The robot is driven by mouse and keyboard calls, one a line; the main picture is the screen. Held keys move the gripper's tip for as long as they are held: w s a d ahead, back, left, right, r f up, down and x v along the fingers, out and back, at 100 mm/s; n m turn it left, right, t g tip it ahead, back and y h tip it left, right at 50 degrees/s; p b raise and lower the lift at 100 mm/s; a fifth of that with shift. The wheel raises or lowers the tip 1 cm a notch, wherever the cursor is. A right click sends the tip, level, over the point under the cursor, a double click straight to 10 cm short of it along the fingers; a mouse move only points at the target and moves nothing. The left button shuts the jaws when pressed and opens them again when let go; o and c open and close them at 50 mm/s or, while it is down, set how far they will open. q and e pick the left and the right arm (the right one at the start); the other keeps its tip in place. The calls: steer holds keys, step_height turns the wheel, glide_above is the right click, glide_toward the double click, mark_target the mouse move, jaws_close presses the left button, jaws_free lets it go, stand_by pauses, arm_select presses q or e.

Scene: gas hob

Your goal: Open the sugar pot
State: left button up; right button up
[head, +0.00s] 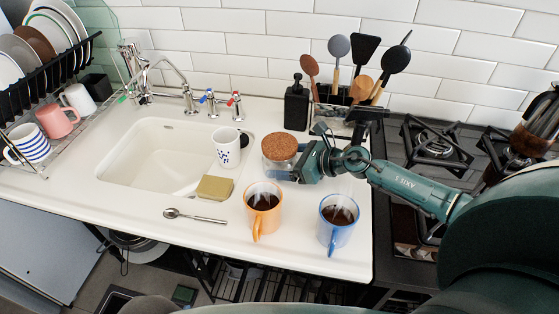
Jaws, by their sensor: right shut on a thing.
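The sugar pot (272,165) is a clear glass jar with a round cork lid (280,146). It is on the white counter just right of the sink, and the lid is seated on top. My right gripper (287,172) comes in from the right and is shut on the jar's side, below the lid. The fingers hide part of the jar, and its contents are hard to make out. My left gripper is not in view.
An orange mug (263,203) and a blue mug (337,217) of steaming dark drink stand close in front. A sponge (214,189), spoon (196,216) and spotted cup (227,147) are to the left. A black bottle (296,106) and utensils stand behind; the hob (438,150) is right.

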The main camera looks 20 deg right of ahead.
mark_target(285, 145)
step_height(285, 145, up, 9)
steer(key=p, duration=0.2)
steer(key=shift+p, duration=0.4)
steer(key=shift+r, duration=0.65)
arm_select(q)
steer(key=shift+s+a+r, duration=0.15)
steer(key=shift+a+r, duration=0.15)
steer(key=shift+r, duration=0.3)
arm_select(e)
steer(key=o, duration=0.7)
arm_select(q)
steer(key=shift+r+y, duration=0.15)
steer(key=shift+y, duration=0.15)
arm_select(e)
steer(key=c, duration=0.9)
